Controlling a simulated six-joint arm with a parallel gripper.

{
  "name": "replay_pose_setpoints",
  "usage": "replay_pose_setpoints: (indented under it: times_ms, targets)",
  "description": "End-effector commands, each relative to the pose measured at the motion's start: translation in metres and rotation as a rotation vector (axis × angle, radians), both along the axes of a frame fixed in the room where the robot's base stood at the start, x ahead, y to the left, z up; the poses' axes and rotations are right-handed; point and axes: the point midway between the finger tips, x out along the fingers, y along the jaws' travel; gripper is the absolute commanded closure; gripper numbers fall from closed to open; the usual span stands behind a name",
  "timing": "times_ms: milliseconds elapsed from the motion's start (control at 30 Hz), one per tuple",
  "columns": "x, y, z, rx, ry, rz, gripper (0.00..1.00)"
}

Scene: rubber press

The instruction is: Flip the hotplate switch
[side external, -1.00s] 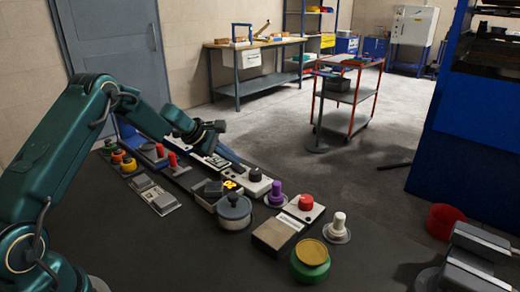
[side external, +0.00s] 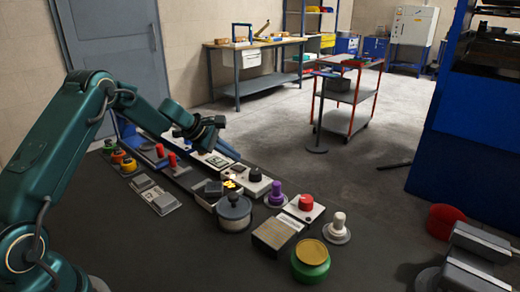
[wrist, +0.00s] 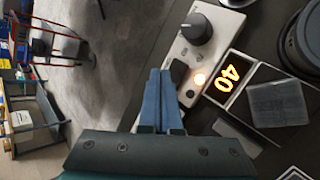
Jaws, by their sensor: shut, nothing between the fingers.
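A pale control box with a dark knob (side external: 254,174) stands in the bench row; I take it for the hotplate's control. In the wrist view it shows the knob (wrist: 196,28), a small black switch (wrist: 180,72) and a glowing indicator light (wrist: 199,79). An orange display (wrist: 228,79) reading 40 is beside it. My gripper (wrist: 160,72) is shut and empty, its blue fingertips just left of the switch in the picture. I cannot tell whether they touch it. In the side view my gripper (side external: 236,155) is above the row, beyond the display.
A lidded grey pot (side external: 234,208), a purple knob (side external: 276,195), a red button (side external: 306,202) and a green jar (side external: 310,262) stand nearby. Several coloured buttons and levers line the left part of the bench.

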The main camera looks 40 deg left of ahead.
Motion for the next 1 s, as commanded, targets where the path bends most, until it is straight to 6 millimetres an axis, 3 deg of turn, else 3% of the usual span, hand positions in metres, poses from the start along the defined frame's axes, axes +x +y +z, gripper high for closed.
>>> replay_pose_setpoints:
  times_ms: [167, 700, 1000]
  targets:
    - [0.0, 0.0, 0.002, 0.001, -0.001, 0.0, 1.0]
    - [0.0, -0.007, 0.047, 0.0, -0.002, -0.001, 1.0]
    - [0.0, -0.008, 0.049, -0.001, 0.0, 0.001, 1.0]
